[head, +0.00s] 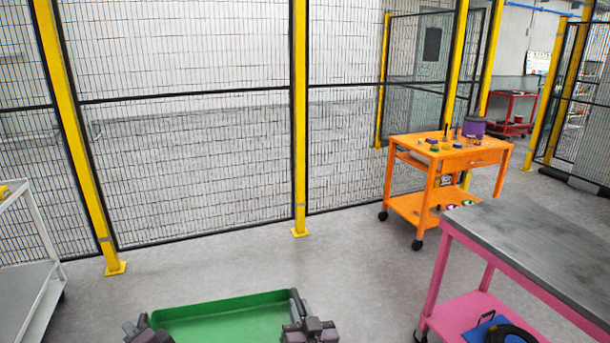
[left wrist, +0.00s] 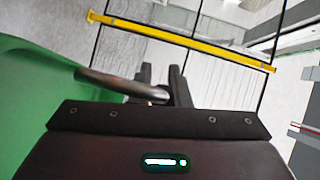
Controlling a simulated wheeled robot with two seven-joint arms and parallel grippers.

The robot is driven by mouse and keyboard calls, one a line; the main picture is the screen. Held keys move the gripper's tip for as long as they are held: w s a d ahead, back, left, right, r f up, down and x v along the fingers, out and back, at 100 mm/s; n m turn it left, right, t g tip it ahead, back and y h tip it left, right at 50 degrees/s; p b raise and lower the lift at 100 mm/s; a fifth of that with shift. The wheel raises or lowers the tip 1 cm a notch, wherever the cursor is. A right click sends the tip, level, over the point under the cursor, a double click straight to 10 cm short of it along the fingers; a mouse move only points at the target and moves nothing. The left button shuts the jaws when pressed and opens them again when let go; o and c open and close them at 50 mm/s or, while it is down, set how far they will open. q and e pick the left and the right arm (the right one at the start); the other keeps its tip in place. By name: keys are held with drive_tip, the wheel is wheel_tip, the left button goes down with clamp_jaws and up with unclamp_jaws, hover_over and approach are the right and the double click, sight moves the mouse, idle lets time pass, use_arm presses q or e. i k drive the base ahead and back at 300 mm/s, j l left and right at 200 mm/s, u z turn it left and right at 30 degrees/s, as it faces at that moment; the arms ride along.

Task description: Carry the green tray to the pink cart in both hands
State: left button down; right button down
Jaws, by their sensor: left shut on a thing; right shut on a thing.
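The green tray (head: 225,318) is at the bottom of the head view, held in front of me; its near part is cut off by the frame. My left gripper (head: 143,330) is at its left end and my right gripper (head: 306,325) at its right end. In the left wrist view, the left gripper (left wrist: 162,88) is shut on a grey bar handle (left wrist: 110,82) beside the tray's green wall (left wrist: 35,95). The right gripper's grip is partly hidden. The pink cart (head: 455,270) stands to the right, apart from the tray, with a bare grey top (head: 530,240).
The pink cart's lower shelf holds a blue item and a black ring-shaped one (head: 510,335). An orange cart (head: 445,160) with small items stands behind it. A white shelf cart (head: 30,270) is at left. Mesh fencing (head: 200,130) with yellow posts runs behind. Floor (head: 350,265) between is clear.

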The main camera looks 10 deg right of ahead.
sight(568, 245)
drive_tip(key=i+z, duration=0.3)
drive_tip(key=z, duration=0.15)
drive_tip(key=i+z, duration=0.45)
drive_tip(key=i+j+z, duration=0.1)
drive_tip(key=z, duration=0.35)
drive_tip(key=i+j+z, duration=0.25)
drive_tip(key=z, duration=0.2)
drive_tip(key=i+j+z, duration=0.3)
drive_tip(key=z, duration=0.15)
drive_tip(key=i+j+z, duration=0.15)
drive_tip(key=j+z, duration=0.3)
drive_tip(key=i, duration=0.75)
drive_tip(key=i+j+z, duration=0.1)
drive_tip(key=i, duration=0.65)
